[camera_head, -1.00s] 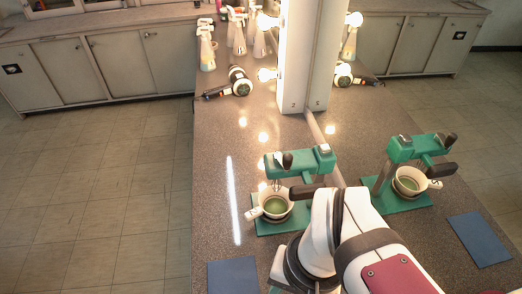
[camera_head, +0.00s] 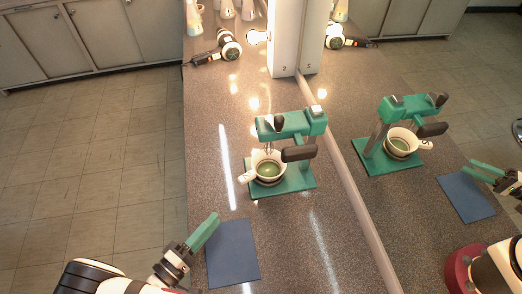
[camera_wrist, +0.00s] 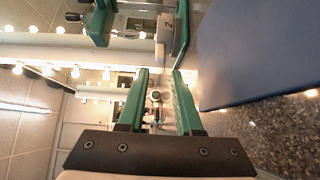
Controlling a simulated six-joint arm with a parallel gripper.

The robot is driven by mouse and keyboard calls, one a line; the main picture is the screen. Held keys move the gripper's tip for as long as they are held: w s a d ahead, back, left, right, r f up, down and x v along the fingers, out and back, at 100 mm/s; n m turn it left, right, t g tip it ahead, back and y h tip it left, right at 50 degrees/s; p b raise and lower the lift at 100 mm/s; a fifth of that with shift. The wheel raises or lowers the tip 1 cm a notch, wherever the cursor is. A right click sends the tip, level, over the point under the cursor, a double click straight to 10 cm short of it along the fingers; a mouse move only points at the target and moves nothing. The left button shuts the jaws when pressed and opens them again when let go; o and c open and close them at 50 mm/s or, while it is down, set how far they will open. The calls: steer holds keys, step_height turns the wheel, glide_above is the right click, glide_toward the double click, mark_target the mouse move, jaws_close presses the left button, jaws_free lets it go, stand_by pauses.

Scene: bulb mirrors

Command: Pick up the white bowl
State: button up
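The white bowl (camera_head: 269,170) sits upright on the base of a green stand mixer (camera_head: 292,125), with its handle pointing left. It holds something green, and the mixer's whisk hangs over it. My gripper (camera_head: 213,219) is at the lower left, over the counter's left edge near the blue mat, well short of the bowl and apart from it. In the wrist view my gripper (camera_wrist: 160,72) has its two green fingers apart with nothing between them. The bowl is not clearly visible in the wrist view.
A blue mat (camera_head: 232,252) lies on the speckled counter in front of the mixer. The mirror on the right shows reflections of the mixer, bowl, mat and my arm. A hair dryer (camera_head: 224,47) and white bottles are at the back. Counter left of the mixer is free.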

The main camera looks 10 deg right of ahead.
mark_target(241, 184)
steer(key=shift+w+f+t, duration=0.2)
steer(key=shift+f+t, duration=0.1)
steer(key=shift+f, duration=0.05)
steer(key=x, duration=1.5)
steer(key=shift+w+a, duration=0.15)
steer(key=shift+w, duration=0.1)
jaws_close()
